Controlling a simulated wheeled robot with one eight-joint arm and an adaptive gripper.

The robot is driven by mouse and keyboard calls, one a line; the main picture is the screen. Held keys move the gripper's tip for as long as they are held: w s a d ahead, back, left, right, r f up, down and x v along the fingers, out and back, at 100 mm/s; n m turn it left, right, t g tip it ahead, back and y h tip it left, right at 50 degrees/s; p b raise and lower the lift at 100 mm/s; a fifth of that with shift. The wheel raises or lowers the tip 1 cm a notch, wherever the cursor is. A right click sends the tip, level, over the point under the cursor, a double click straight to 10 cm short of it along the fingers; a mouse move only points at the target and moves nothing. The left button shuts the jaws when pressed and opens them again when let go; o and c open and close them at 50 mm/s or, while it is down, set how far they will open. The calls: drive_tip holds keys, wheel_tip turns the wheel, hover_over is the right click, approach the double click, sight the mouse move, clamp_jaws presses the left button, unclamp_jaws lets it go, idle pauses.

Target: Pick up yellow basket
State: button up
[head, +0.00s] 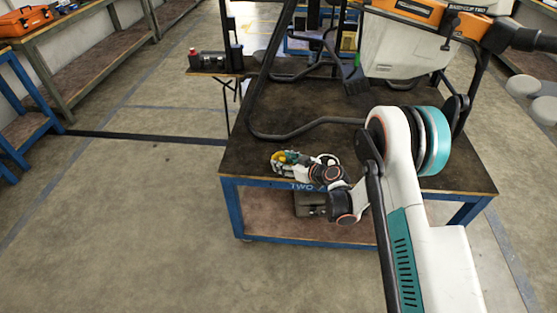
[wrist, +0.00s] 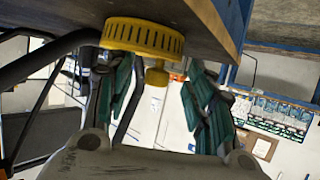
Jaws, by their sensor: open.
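The yellow basket (wrist: 143,38) is a round, ribbed cap-like piece with a narrower knob, in the upper middle of the wrist view. It lies against the brown tabletop near its edge. My gripper (wrist: 155,75) is open, with one green-padded finger on each side of the knob; I cannot tell whether they touch it. In the head view my gripper (head: 294,166) is low over the front left of the table, and a small yellow patch of the basket (head: 283,157) shows by the fingers. The gripper hides most of it there.
The dark-topped table (head: 255,115) with a blue frame carries a large drone (head: 410,40) whose black tube legs stand behind my gripper. A side shelf (head: 215,70) holds small items at the left. Floor at the left is clear.

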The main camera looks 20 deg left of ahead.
drive_tip(key=shift+d, duration=0.1)
drive_tip(key=c, duration=1)
drive_tip(key=shift+r, duration=0.1)
drive_tip(key=shift+c, duration=0.2)
